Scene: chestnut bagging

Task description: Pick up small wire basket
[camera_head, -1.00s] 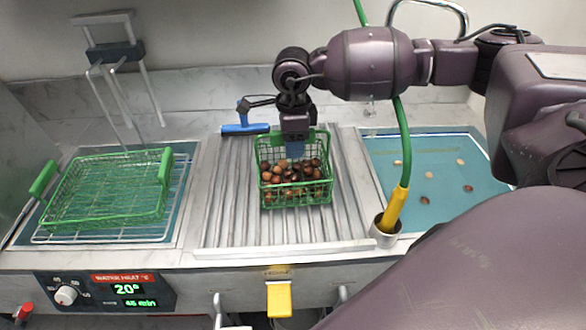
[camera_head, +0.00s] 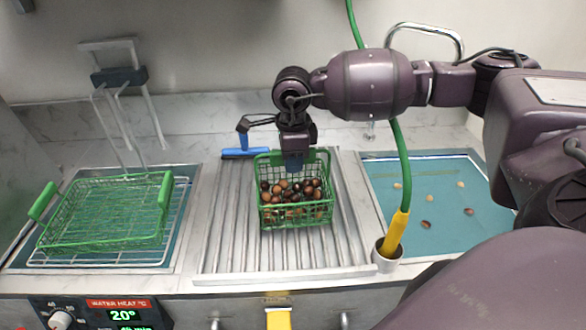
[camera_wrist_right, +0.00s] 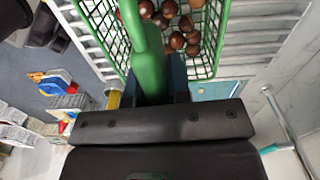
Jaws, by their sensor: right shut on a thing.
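The small green wire basket (camera_head: 295,213) is over the ribbed metal drainboard in the middle of the head view, full of brown chestnuts (camera_head: 290,195). My right gripper (camera_head: 294,163) is at the basket's back side, pointing down, shut on its green handle. In the right wrist view the handle (camera_wrist_right: 147,50) runs between the fingers, and the basket's mesh (camera_wrist_right: 208,70) and chestnuts (camera_wrist_right: 177,40) show beyond it. Whether the basket's bottom touches the drainboard is hard to tell. My left gripper is not in view.
A larger green wire basket (camera_head: 105,243) sits over the left basin on a white rack. A blue-handled tool (camera_head: 243,153) lies behind the drainboard. A teal basin (camera_head: 440,240) with several loose chestnuts is at right. A green hose with a yellow nozzle (camera_head: 396,235) stands in a holder between.

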